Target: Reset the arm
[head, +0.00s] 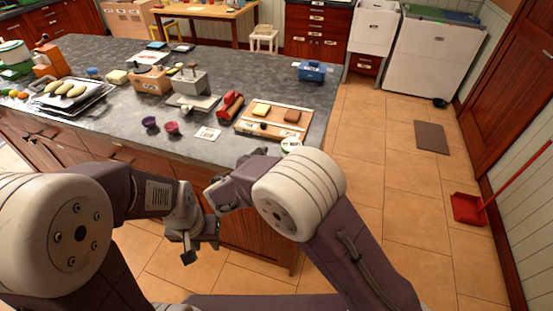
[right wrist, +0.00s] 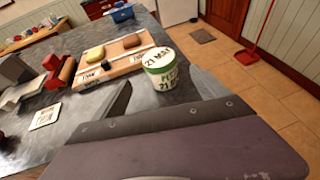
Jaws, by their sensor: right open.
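My left gripper (head: 196,246) hangs in front of the counter's front edge, below the countertop, pointing down. I see no object in it, and its jaw gap is unclear. My right gripper (head: 256,156) is by the counter's front right edge, pointing toward the counter. In the right wrist view my right gripper (right wrist: 162,82) shows two spread fingers, open and empty. A white and green labelled tub (right wrist: 161,68) stands on the counter beyond the fingers; it also shows in the head view (head: 291,145).
The grey counter (head: 230,62) holds a wooden board (head: 272,122) with yellow and brown blocks, a red roller (head: 230,105), small cups (head: 172,128), a tray of loaves (head: 68,98) and a blue box (head: 312,71). Tiled floor (head: 385,190) is clear at right, except a mat (head: 431,137) and red dustpan (head: 467,208).

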